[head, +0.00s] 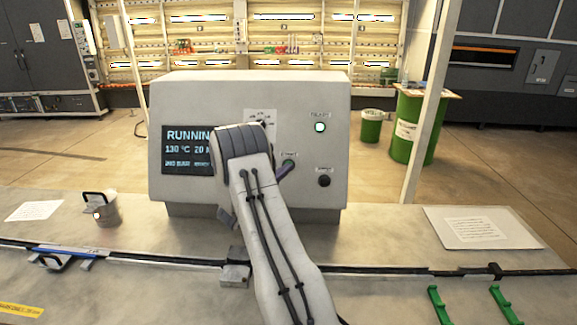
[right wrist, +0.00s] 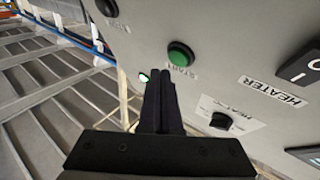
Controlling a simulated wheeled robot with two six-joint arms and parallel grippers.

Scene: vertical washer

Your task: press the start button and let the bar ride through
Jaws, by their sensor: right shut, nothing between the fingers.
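The grey control box (head: 290,95) stands on the bench with its screen (head: 186,150) reading RUNNING and 130 °C. The green start button (head: 289,163) is on its front panel; in the right wrist view the button (right wrist: 180,55) carries the label START. My right gripper (head: 283,172) is at the panel by this button; in the right wrist view its black fingers (right wrist: 160,88) are shut and empty, just below the button. I cannot tell whether they touch the panel. A blue bar (head: 62,251) lies at the left along the dark track. My left gripper is not in view.
A lit green light (head: 320,127) and a black button (head: 324,180) are on the panel. A metal cup (head: 106,213) stands at left. Green brackets (head: 440,305) are at front right. A paper board (head: 466,228) lies at right. My right arm hides part of the screen and track.

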